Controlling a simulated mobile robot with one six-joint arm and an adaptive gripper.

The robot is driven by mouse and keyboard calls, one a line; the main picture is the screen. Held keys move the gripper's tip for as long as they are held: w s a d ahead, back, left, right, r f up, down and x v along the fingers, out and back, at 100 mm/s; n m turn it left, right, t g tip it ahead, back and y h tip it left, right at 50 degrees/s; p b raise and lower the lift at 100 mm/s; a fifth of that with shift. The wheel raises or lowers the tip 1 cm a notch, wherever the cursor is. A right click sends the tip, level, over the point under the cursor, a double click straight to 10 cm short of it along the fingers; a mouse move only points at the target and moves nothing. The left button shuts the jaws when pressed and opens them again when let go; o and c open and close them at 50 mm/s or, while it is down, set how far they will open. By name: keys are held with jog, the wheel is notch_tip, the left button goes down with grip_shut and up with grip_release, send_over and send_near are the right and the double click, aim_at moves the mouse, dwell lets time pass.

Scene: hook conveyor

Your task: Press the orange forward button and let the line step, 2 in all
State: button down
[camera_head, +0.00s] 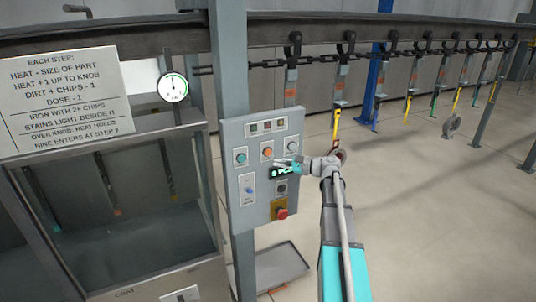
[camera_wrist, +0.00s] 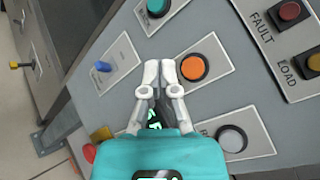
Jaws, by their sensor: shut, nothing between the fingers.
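The orange button (camera_head: 267,152) sits in the upper middle of the grey control panel (camera_head: 239,214), between a teal button (camera_head: 240,158) and a white button (camera_head: 292,146). In the wrist view the orange button (camera_wrist: 193,68) is just right of my gripper's fingertips (camera_wrist: 160,70). My gripper (camera_head: 276,162) is shut and empty, in front of the panel just below the orange button. I cannot tell whether the fingertips touch the panel.
A red stop button (camera_head: 282,214) and a blue switch (camera_head: 249,190) are lower on the panel. An overhead rail carries hooks with hanging tools (camera_head: 337,115) behind. A glass-fronted cabinet (camera_head: 190,275) stands left, with a written sign (camera_head: 65,90) and a gauge (camera_head: 173,87).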

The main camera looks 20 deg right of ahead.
aim_at(268, 152)
jog(key=shift+w+a, duration=0.1)
jog(key=shift+w, duration=2.25)
jog(key=shift+w, duration=0.1)
jog(key=shift+w, duration=0.3)
